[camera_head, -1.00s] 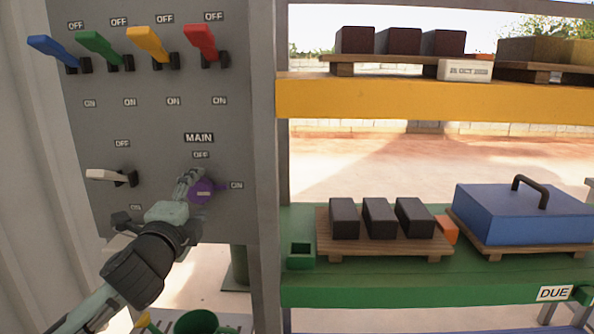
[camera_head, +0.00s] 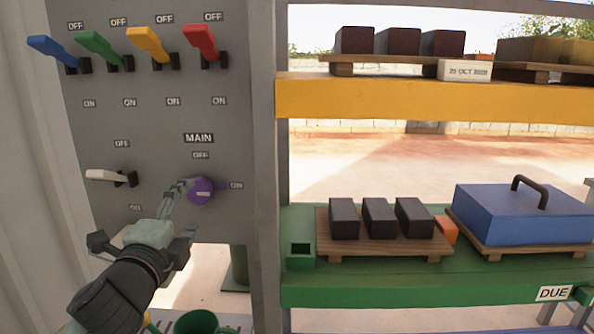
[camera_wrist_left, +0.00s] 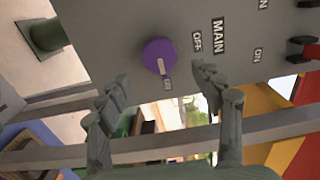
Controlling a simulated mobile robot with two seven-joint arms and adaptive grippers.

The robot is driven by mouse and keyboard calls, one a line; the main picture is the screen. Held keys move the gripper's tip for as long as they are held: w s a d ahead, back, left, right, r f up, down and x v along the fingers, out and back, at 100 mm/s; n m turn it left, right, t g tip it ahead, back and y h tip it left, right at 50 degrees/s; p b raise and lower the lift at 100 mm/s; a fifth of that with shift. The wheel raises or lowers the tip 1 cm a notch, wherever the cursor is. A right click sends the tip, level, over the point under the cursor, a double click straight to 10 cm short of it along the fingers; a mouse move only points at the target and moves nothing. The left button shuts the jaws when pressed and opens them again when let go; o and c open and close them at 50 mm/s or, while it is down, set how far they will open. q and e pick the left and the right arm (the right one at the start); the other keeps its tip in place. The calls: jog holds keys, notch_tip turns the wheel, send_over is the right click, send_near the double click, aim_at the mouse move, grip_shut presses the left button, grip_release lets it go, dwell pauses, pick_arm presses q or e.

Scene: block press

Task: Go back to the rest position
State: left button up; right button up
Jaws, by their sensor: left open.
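The grey switch panel (camera_head: 150,110) stands at the left of the head view. Its purple MAIN knob (camera_head: 199,190) has its pointer towards the ON label at its right. My left gripper (camera_head: 181,186) is in front of the panel, its fingertips overlapping the knob's left edge in the picture. In the left wrist view, the left gripper (camera_wrist_left: 162,82) has its fingers spread with nothing between them. The knob (camera_wrist_left: 159,57) is ahead of the fingertips and looks clear of both. My right gripper is not in view.
Blue (camera_head: 52,48), green (camera_head: 100,46), yellow (camera_head: 148,43) and red levers (camera_head: 202,40) tilt towards OFF. A white lever (camera_head: 108,176) is lower left. A shelf at right has a green board (camera_head: 400,284) with dark blocks (camera_head: 380,217) and a blue lidded box (camera_head: 525,213).

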aim_at(197, 191)
pick_arm(q)
jog(key=s, duration=0.6)
jog(key=w, duration=1.2)
jog(key=shift+w+d+r, duration=0.1)
jog(key=shift+w, duration=0.05)
jog(key=shift+w+d+n, duration=0.1)
jog(key=shift+n, duration=0.6)
jog(key=n, duration=0.3)
jog(key=shift+n, duration=0.4)
jog(key=n, duration=0.3)
jog(key=shift+r+n, duration=0.1)
jog(key=shift+n, duration=0.2)
jog(key=n, duration=0.5)
jog(key=shift+a+r, duration=0.1)
jog(key=shift+a, duration=0.15)
jog(key=n, duration=0.4)
jog(key=shift+a+n, duration=0.1)
jog(key=shift+n, duration=0.2)
jog(key=shift+s, duration=1.25)
